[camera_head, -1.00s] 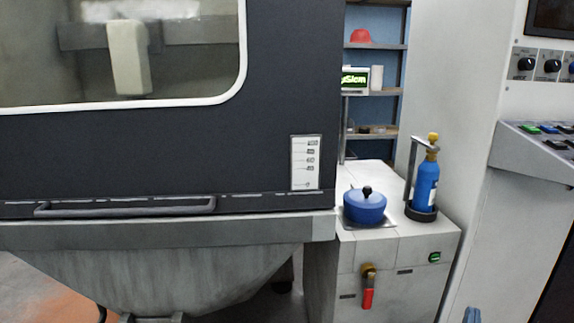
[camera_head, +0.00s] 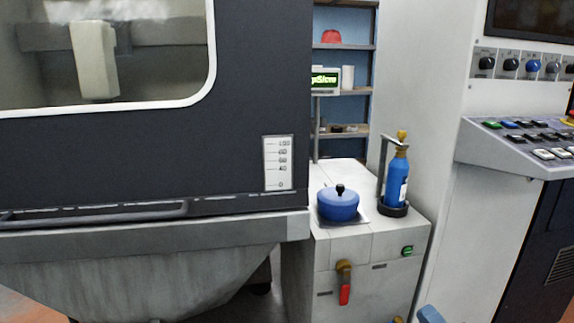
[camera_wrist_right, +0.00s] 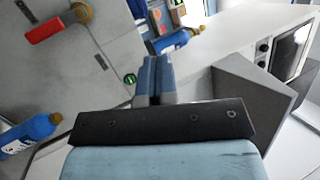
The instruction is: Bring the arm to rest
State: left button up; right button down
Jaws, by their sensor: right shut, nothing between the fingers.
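My right gripper shows in the right wrist view (camera_wrist_right: 154,78), its two blue-grey fingers together with nothing between them. In the head view only a blue part of my right arm shows at the bottom edge, right of the white cabinet. The fingers point past the cabinet front and are apart from its red-handled valve. My left gripper is not in view.
A white cabinet (camera_head: 385,243) carries a blue lidded pot (camera_head: 338,206) and a blue gas bottle (camera_head: 396,182) in a holder. A red-handled valve (camera_head: 344,284) juts from its front. A dark machine (camera_head: 240,80) stands left, a button console (camera_head: 520,150) right.

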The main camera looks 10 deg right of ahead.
jog(key=s+a+n+g+y, duration=0.4)
jog(key=s+a+n+g, duration=0.4)
jog(key=s+a+n, duration=1.3)
jog(key=w+r+m+t+h+p, duration=0.3)
jog(key=w+r+p, duration=0.4)
jog(key=r+p, duration=0.65)
pick_arm(q)
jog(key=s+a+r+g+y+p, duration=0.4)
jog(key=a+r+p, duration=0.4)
jog(key=p, duration=1.7)
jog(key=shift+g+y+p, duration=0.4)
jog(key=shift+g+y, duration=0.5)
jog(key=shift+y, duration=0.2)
pick_arm(e)
jog(key=s+d+g+h, duration=0.4)
jog(key=s+d+g, duration=0.1)
jog(key=d, duration=0.1)
jog(key=shift+s+d+f+g+h, duration=0.15)
jog(key=shift+d+g+h, duration=0.15)
jog(key=shift+d+h, duration=0.1)
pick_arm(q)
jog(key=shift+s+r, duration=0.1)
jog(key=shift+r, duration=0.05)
